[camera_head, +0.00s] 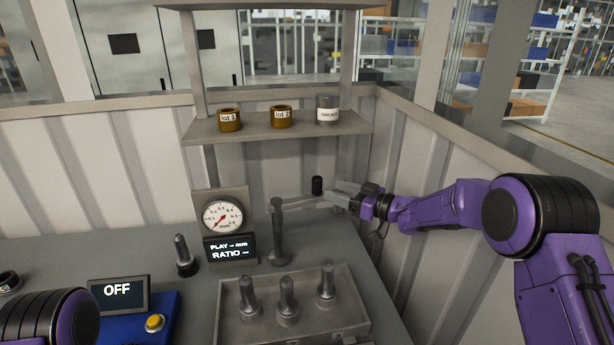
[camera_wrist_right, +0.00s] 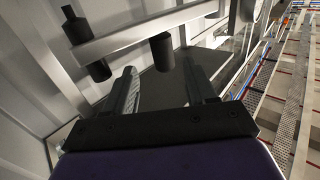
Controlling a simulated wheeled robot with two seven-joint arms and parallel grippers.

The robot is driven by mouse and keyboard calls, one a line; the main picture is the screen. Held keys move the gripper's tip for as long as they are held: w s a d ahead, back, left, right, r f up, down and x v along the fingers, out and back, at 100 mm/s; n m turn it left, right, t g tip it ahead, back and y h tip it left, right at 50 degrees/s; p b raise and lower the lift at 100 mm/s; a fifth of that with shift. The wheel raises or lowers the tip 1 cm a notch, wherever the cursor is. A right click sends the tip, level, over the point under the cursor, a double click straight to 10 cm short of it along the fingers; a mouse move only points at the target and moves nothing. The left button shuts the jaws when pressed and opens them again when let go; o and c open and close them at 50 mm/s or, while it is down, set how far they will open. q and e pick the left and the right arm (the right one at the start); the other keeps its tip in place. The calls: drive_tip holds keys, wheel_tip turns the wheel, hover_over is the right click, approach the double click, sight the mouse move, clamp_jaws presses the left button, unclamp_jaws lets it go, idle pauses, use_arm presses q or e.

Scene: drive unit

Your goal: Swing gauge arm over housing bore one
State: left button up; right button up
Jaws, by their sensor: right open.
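The gauge arm (camera_head: 300,203) is a pale bar reaching right from a grey upright post (camera_head: 278,235), with a black knob (camera_head: 317,186) near its outer end. My right gripper (camera_head: 340,197) is at that outer end, fingers pointing left. In the right wrist view, the bar (camera_wrist_right: 145,33) crosses beyond my open fingers (camera_wrist_right: 161,78); a black cylinder (camera_wrist_right: 162,52) shows between the tips, apparently not gripped. A grey block or tray (camera_head: 345,330) stands in front of the post with three grey pegs (camera_head: 287,300); I cannot tell which bore is one. My left gripper is out of view.
A dial gauge (camera_head: 222,217) with a PLAY/RATIO display (camera_head: 231,248) stands left of the post, beside a loose peg (camera_head: 185,255). A blue unit (camera_head: 160,303) with an OFF screen (camera_head: 119,290) is front left. A shelf (camera_head: 265,133) holds labelled containers (camera_head: 281,117) above.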

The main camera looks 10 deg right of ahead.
sight(321, 184)
drive_tip(key=a, duration=0.1)
drive_tip(key=w+a+r+p, duration=0.1)
drive_tip(key=shift+w+a+r+p, duration=0.1)
drive_tip(key=shift+w+a+p, duration=0.15)
drive_tip(key=shift+a+p, duration=0.1)
drive_tip(key=x, duration=0.2)
drive_tip(key=p+x, duration=0.1)
drive_tip(key=x, duration=0.3)
drive_tip(key=shift+w+d+f+p, duration=0.1)
drive_tip(key=shift+d+f+p, duration=0.05)
drive_tip(key=shift+f+p, duration=0.2)
clamp_jaws()
